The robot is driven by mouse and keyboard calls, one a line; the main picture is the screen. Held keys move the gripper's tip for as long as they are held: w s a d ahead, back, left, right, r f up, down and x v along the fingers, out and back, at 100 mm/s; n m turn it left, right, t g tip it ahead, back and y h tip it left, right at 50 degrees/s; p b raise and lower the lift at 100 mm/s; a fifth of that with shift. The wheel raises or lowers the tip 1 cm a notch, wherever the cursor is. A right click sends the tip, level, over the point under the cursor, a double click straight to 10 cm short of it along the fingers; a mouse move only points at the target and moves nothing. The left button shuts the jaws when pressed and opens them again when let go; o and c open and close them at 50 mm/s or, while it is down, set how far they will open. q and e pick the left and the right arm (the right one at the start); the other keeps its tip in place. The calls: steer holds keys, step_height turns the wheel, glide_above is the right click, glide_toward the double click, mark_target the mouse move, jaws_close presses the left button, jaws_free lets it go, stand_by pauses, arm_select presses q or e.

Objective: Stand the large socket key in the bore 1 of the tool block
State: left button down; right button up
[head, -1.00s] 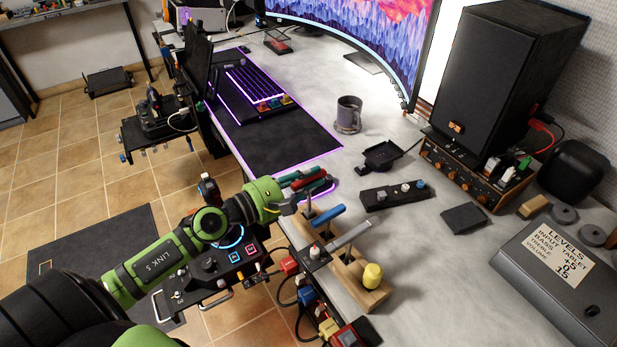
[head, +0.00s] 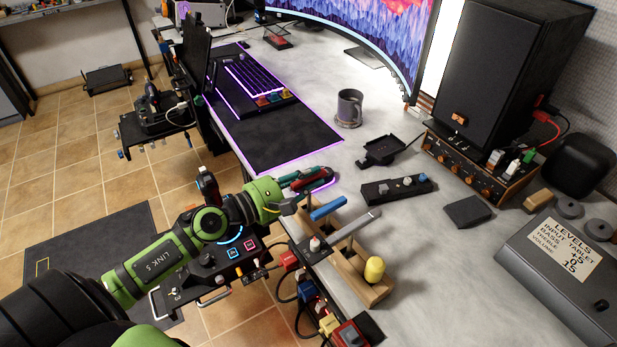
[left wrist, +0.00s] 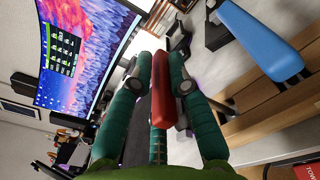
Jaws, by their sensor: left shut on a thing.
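My left gripper (head: 314,181) is shut on a red-handled tool (left wrist: 163,88), which shows between its green fingers in the left wrist view. Its lower end is hidden, so I cannot tell for sure that it is the large socket key. The wooden tool block (head: 375,294) sits at the desk's near edge, just below and right of the gripper in the head view; it also shows in the left wrist view (left wrist: 262,118). A blue-handled tool (head: 328,208), a grey-handled tool (head: 354,224) and a yellow-knobbed tool (head: 374,269) stand at the block. The bore numbers cannot be read. My right gripper is not in view.
A black panel with knobs (head: 397,189), a small black tray (head: 383,151) and a mug (head: 349,108) stand beyond the block. A keyboard mat (head: 280,140) lies behind the gripper. Switch boxes (head: 350,334) line the desk's near edge. Clear desk lies right of the block.

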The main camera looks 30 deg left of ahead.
arm_select(q)
steer(key=shift+f, duration=0.3)
steer(key=c, duration=1.1)
jaws_free()
steer(key=v, duration=1.2)
